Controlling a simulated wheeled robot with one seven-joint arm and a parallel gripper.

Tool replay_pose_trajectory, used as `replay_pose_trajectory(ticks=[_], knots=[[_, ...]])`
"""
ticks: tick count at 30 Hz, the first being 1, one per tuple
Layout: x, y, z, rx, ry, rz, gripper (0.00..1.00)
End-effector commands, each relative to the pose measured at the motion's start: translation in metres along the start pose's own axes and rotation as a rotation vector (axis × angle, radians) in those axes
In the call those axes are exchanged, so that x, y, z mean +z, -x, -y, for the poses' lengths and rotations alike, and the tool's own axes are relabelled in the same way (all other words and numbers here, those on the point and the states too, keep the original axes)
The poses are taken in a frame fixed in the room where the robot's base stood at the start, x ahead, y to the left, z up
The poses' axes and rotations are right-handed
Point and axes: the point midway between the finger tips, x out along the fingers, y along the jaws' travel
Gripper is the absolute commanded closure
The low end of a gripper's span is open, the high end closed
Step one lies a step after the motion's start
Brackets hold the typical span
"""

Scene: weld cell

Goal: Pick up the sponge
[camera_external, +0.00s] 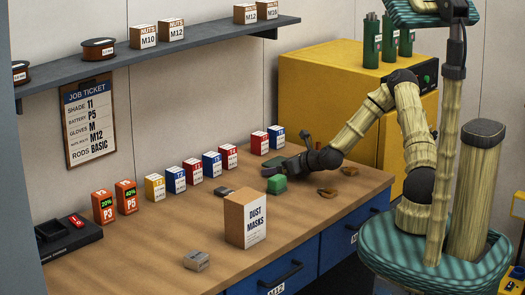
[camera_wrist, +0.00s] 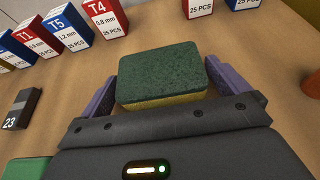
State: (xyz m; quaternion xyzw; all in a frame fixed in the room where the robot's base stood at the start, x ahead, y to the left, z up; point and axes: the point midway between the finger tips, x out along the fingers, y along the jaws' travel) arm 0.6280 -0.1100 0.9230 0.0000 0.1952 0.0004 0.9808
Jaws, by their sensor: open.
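The sponge (camera_wrist: 162,72), dark green on top with a yellow layer below, lies on the wooden bench top in the wrist view. My gripper (camera_wrist: 170,65) is open, with one purple finger on each side of the sponge. Small gaps seem to show beside it; I cannot tell whether either finger touches it. In the external view my gripper (camera_external: 280,167) is low over the bench's far right part, and the sponge (camera_external: 270,171) is mostly hidden by it.
A green block (camera_external: 277,185) sits close to my gripper. A dark block marked 23 (camera_wrist: 22,108) lies to the left. Several small boxes (camera_external: 211,164) line the back. A dust masks box (camera_external: 245,218) stands nearer. Brown pieces (camera_external: 327,192) lie to the right.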

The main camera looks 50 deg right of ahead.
Motion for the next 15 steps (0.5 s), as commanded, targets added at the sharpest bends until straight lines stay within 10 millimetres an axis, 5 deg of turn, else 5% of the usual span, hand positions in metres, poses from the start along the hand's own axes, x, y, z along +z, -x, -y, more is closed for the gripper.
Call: replay_pose_trajectory(ticks=[1,6,15], knots=[[-0.0001,0.0001,0.0,0.0,0.0,0.0,0.0],[-0.0001,0.0001,0.0,0.0,0.0,0.0,0.33],[0.0013,0.0006,0.0001,0.0,0.0,0.0,0.36]])
